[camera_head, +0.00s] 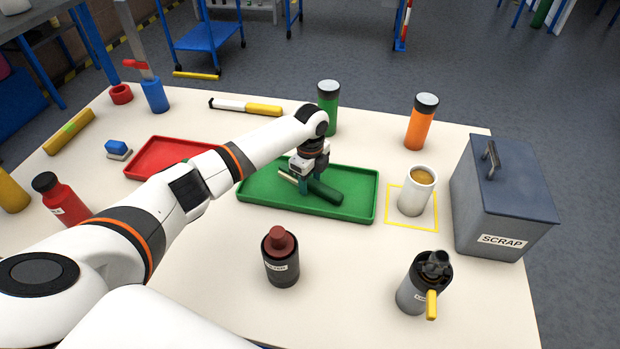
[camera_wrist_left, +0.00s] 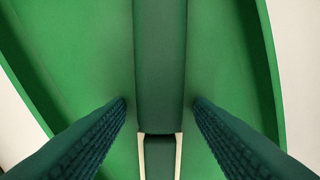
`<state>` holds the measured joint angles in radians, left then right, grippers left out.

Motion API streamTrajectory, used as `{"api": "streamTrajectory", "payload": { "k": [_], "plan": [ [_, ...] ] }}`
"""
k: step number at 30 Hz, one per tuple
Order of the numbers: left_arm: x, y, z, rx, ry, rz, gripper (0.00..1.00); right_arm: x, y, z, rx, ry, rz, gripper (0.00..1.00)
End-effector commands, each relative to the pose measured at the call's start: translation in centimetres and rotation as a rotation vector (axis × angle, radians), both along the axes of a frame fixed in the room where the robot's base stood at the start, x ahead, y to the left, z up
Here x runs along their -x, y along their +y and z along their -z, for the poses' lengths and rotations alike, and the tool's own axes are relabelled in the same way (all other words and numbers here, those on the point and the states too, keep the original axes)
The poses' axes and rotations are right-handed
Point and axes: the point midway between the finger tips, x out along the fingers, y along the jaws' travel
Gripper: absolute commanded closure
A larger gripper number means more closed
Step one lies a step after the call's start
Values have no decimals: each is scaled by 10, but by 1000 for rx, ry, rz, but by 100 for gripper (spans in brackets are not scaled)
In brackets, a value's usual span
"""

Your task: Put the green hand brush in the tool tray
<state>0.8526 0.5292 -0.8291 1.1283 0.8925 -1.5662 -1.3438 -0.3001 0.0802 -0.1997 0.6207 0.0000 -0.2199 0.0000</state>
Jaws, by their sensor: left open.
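The green hand brush (camera_head: 325,192) lies in the green tray (camera_head: 260,205), its dark green body slanting across the tray floor. A cream part shows at its left, beside the gripper. In the left wrist view the brush (camera_wrist_left: 160,60) runs up the middle, over the green tray floor (camera_wrist_left: 220,60). My left gripper (camera_head: 304,188) is low over the tray at the brush. Its fingers (camera_wrist_left: 160,104) are open, one on each side of the brush, with a gap on both sides. My right gripper is not in view.
A red tray (camera_head: 150,170) is left of the green tray, partly behind my left arm. Green (camera_head: 328,103) and orange (camera_head: 421,122) bottles stand behind. A mug (camera_head: 414,195) and grey scrap bin (camera_head: 500,205) stand right; a dark bottle (camera_head: 281,260) and grey canister (camera_head: 420,285) stand in front.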

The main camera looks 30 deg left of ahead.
Motion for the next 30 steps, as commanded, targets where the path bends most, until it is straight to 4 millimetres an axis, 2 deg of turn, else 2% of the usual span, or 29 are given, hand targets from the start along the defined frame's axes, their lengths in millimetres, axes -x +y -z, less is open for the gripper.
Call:
{"api": "streamTrajectory", "payload": {
  "k": [5, 15, 21, 25, 30],
  "plan": [
    [-1, 0, -12, 0, -3, 0, 51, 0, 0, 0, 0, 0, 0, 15],
    [-1, 0, -82, 1, -5, 0, 51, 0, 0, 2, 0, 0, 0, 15],
    [-1, 0, -112, 1, -2, -1, 51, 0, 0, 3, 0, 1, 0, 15],
    [-1, 0, -121, 1, -2, 0, 51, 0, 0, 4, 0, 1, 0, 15],
    [0, 0, -123, 1, 0, 0, 51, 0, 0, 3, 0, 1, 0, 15]
  ]
}}
